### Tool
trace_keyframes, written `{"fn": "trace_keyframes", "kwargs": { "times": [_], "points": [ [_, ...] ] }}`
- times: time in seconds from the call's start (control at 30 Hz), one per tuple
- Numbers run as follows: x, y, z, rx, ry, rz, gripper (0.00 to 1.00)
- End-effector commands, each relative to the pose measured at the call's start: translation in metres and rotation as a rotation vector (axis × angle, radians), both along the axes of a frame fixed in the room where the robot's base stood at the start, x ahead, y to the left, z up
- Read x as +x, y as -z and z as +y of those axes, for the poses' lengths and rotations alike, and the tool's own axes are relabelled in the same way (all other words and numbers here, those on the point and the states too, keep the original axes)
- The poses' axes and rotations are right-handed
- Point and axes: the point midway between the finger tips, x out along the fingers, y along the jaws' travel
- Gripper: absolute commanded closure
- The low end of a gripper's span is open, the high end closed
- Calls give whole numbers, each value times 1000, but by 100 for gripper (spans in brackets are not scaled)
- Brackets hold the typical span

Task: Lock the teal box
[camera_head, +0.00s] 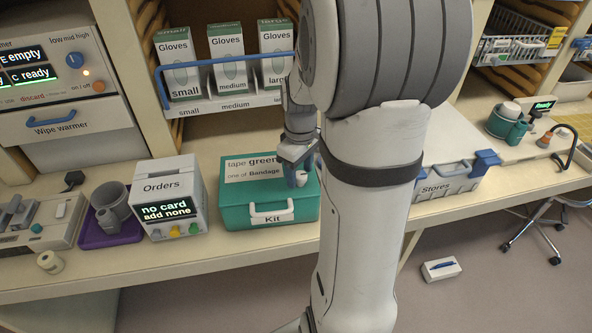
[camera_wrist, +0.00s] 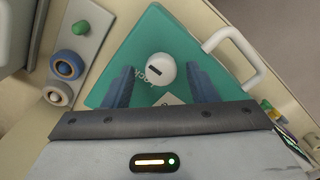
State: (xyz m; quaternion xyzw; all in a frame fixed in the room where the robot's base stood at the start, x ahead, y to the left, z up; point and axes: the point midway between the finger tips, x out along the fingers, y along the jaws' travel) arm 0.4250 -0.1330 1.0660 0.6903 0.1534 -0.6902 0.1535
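The teal box (camera_head: 235,215), marked "Kit", stands on the counter with its lid down and a white handle (camera_head: 271,214) on its front. Its lid carries a label reading "tape green, one of Bandage". In the wrist view the teal lid (camera_wrist: 168,37) shows a round white lock knob (camera_wrist: 160,70) with a dark slot, beside the word "Lock". My gripper (camera_wrist: 163,88) is above the lid with its two blue fingers apart, one on each side of the knob. Nothing is held. I cannot tell whether the fingertips touch the knob.
The Orders device (camera_head: 170,196), reading "no card, add none", stands left of the box, with a purple tray (camera_head: 95,236) of grey cups further left. Glove boxes (camera_head: 228,55) stand on the shelf behind. The Stores bin (camera_head: 450,180) is to the right, past my arm.

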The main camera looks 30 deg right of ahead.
Motion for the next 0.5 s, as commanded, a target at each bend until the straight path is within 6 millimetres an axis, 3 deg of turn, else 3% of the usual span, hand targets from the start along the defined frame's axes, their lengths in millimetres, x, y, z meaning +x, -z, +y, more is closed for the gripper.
{"fn": "trace_keyframes", "kwargs": {
  "times": [0.5],
  "points": [
    [0, -1, -1, -1, 1, 0, 89]
  ]
}}
